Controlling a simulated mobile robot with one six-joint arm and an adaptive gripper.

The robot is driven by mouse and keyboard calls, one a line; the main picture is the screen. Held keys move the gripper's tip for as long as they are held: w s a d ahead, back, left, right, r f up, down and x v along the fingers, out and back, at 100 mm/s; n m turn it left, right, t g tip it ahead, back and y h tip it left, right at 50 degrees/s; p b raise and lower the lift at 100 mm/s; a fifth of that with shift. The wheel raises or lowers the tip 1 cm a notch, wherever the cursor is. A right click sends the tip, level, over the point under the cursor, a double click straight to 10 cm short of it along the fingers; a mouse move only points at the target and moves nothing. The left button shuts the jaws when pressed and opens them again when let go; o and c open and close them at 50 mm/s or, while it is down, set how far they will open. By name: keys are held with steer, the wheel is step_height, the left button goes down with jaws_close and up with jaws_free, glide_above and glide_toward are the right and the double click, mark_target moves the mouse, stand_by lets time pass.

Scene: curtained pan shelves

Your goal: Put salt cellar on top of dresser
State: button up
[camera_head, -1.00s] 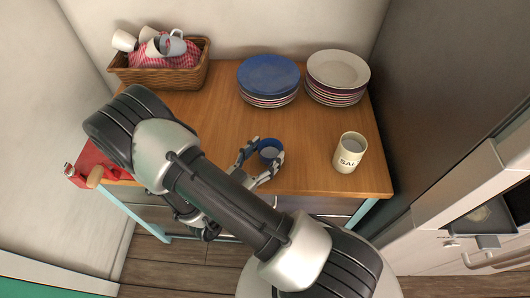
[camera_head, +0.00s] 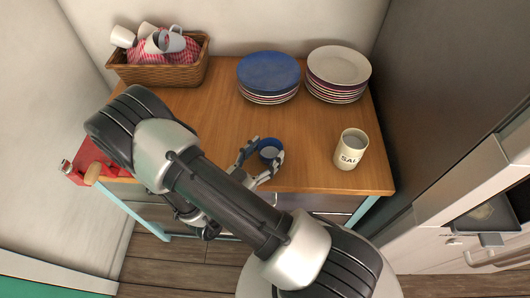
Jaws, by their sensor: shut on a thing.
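A small round blue pot (camera_head: 270,144) with a pale inside is between the fingers of my gripper (camera_head: 263,160), near the front edge of the dresser (camera_head: 215,125). It could be the salt cellar. My gripper is shut on it, one finger to its left and one at its lower right. The pot is over or on the wooden top; I cannot tell whether its base touches. A cream canister (camera_head: 351,149) with lettering that starts "SAL" stands upright on the dresser at the front right, apart from my gripper.
A stack of plates with a blue top plate (camera_head: 268,72) and another with a white top plate (camera_head: 339,65) stand at the back. A wicker basket (camera_head: 188,73) with cups is at the back left. A red object (camera_head: 90,163) is at the left front. The middle of the top is clear.

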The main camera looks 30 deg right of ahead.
steer(key=shift+f, duration=0.25)
steer(key=o, duration=1.2)
steer(key=shift+a, duration=0.1)
steer(key=v, duration=1.1)
steer(key=shift+s+a, duration=0.2)
steer(key=shift+a, duration=0.15)
jaws_close()
stand_by(0.3)
stand_by(1.0)
